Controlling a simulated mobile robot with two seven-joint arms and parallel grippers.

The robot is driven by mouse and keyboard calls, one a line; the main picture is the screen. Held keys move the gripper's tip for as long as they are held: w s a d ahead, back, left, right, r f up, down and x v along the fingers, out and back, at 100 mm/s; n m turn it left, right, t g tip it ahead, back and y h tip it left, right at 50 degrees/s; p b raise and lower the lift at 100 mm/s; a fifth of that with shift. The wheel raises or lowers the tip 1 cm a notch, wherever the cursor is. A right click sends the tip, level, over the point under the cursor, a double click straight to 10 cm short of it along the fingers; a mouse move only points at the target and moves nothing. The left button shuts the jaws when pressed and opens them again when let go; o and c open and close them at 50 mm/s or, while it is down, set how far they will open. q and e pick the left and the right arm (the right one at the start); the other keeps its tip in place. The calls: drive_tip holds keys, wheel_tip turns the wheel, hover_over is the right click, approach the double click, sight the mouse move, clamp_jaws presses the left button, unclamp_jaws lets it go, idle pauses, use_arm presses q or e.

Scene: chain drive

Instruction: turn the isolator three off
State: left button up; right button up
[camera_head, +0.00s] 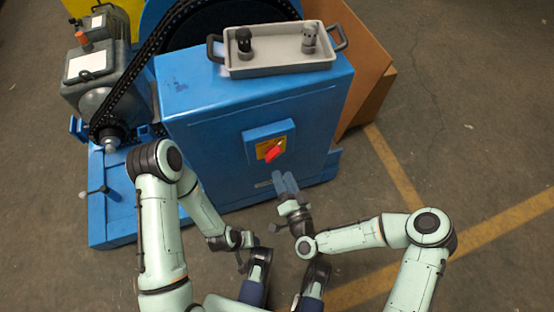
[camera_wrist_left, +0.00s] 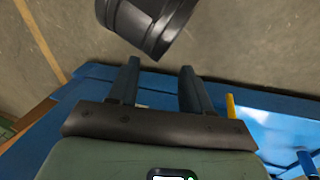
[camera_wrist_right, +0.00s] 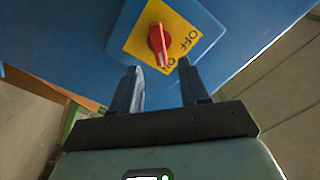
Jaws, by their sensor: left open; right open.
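The isolator is a blue box (camera_head: 257,133) on the front of the blue machine housing, with a yellow plate and a red rotary handle (camera_head: 274,151). In the right wrist view the red handle (camera_wrist_right: 157,42) stands upright in the picture on the yellow plate (camera_wrist_right: 135,43), its lower end near the ON lettering, with OFF to its right. My right gripper (camera_head: 285,181) is open and empty. Its fingers (camera_wrist_right: 160,67) point at the handle, apart from it and just short of it. My left gripper (camera_wrist_left: 158,68) is open and empty, low and away from the isolator.
A motor (camera_head: 90,75) and black chain are at the left, above a blue base (camera_head: 108,215). A brown panel (camera_head: 365,70) stands behind at the right. The floor at the right is clear.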

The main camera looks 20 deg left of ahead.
sight(275, 157)
use_arm(q)
drive_tip(key=shift+w+a+f+t+b, duration=0.15)
drive_tip(key=shift+w+a+f+b, duration=0.15)
drive_tip(key=shift+w, duration=0.2)
drive_tip(key=shift+w+a+f+t+b, duration=0.15)
drive_tip(key=shift+w+a+f+b, duration=0.1)
drive_tip(key=shift+w+f, duration=0.2)
use_arm(e)
drive_tip(key=x, duration=0.7)
drive_tip(key=shift+w+a, duration=0.1)
clamp_jaws()
